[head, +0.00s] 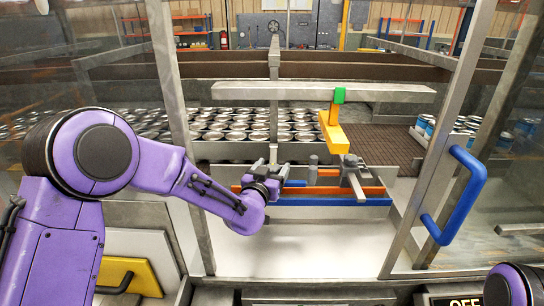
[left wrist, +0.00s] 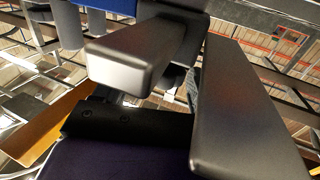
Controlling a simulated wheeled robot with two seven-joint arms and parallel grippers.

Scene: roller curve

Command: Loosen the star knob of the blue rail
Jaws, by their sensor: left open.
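The blue rail (head: 330,201) runs across the opening of the machine in the head view, with an orange rail (head: 372,191) just behind it. My left gripper (head: 277,172) is at the left part of the rails, with its fingers apart. Grey fittings are close around it, and I cannot tell which is the star knob of the blue rail. In the left wrist view both dark grey fingers show large and apart, with a grey fitting behind them. My right gripper is out of view.
A grey clamp (head: 352,172) sits on the rails to the right. A yellow arm (head: 333,132) with a green block (head: 339,95) hangs from a grey crossbar (head: 240,91). Cans (head: 235,128) stand behind. A blue door handle (head: 465,195) is at the right.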

